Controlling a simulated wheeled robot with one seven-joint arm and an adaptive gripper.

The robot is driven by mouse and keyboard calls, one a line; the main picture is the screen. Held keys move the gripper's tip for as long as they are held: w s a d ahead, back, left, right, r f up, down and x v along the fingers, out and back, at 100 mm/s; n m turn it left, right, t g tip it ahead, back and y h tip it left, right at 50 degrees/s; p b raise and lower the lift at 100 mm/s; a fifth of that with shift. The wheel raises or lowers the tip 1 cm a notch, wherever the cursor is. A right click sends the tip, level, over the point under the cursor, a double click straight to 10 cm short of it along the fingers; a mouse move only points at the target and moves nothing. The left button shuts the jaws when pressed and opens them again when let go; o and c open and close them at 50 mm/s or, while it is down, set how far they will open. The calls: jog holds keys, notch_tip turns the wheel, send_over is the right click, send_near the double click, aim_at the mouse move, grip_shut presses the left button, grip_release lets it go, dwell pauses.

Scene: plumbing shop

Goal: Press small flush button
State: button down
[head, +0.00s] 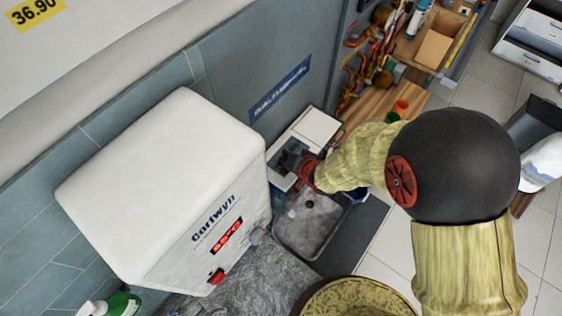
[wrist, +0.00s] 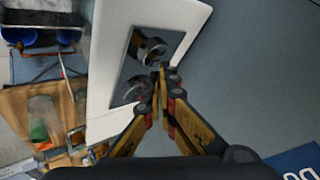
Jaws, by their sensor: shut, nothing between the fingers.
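A dark grey flush plate (wrist: 131,66) with two round chrome buttons is set on a white panel (wrist: 113,40) in the wrist view. The upper button (wrist: 151,46) looks larger. The lower, seemingly smaller button (wrist: 135,88) is partly hidden by a finger. In the head view the white panel (head: 318,127) shows beyond my wrist, which hides much of the plate.
A white water heater (head: 165,180) with a red display is at the left. A grey sink (head: 312,226) lies below my gripper. A wooden bench with hoses (head: 375,75) stands behind, and a round patterned basin (head: 350,297) is at the front. A blue sign (head: 280,89) is on the wall.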

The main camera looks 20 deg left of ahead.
jog(key=shift+f+b, duration=0.35)
jog(key=shift+f, duration=0.1)
dwell(0.4)
jog(key=shift+r+p, duration=0.4)
jog(key=shift+r, duration=0.2)
notch_tip(320, 180, up, 6)
jog(key=p, duration=0.5)
jog(key=shift+d+f, duration=0.1)
jog(key=shift+f, duration=0.1)
dwell(0.8)
